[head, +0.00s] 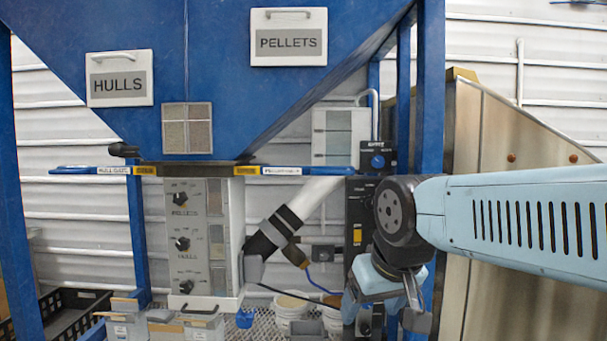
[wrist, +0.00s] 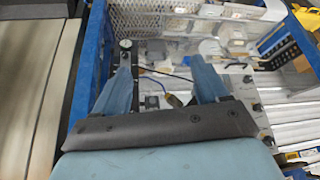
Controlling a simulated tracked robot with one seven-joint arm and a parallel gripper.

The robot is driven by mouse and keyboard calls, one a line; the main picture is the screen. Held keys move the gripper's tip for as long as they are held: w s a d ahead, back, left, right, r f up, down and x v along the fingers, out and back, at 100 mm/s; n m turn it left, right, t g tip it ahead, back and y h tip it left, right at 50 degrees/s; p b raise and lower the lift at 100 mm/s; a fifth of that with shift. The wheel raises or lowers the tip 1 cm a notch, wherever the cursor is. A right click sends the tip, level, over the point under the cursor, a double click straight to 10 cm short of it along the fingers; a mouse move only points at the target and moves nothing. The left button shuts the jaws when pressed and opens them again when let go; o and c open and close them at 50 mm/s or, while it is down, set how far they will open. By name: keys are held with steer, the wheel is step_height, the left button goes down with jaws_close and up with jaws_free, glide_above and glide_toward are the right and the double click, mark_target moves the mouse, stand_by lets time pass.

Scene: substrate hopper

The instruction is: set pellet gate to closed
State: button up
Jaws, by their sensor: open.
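The pellet gate (head: 315,170) is a flat blue bar under the right side of the blue hopper in the head view. Its white label (head: 282,171) appears to read PELLET GATE, and its right end reaches toward a black control box. The matching hull gate bar (head: 75,170) sticks out to the left. My gripper (head: 390,308) is at the lower right, below and right of the pellet gate, pointing down and apart from it. In the wrist view my gripper (wrist: 163,72) has its two blue fingers spread with nothing between them. I cannot make out the gate there.
A grey knob panel (head: 197,240) hangs under the hopper. A white chute (head: 310,200) slopes beside it. The black control box (head: 357,215) and a blue post (head: 430,90) stand near my arm. White buckets (head: 292,308) sit on the mesh below.

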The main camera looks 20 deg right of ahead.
stand_by(0.3)
steer(key=shift+w+d, duration=0.1)
steer(key=c, duration=0.3)
steer(key=shift+w+d+g+h, duration=0.2)
steer(key=shift+g+h, duration=0.1)
steer(key=shift+h, duration=0.1)
steer(key=shift+c, duration=0.7)
steer(key=w+d+h, duration=0.1)
steer(key=w+d+r+n+g+h, duration=0.1)
steer(key=w+h, duration=0.1)
steer(key=w+d+r+n+g+h, duration=0.1)
steer(key=w+h, duration=0.1)
steer(key=shift+d, duration=0.2)
steer(key=shift+c, duration=0.9)
steer(key=n+t+h, duration=0.2)
steer(key=t+h, duration=0.4)
steer(key=h, duration=0.5)
glide_toward(325, 174)
steer(key=x, duration=1.1)
steer(key=shift+c, duration=0.5)
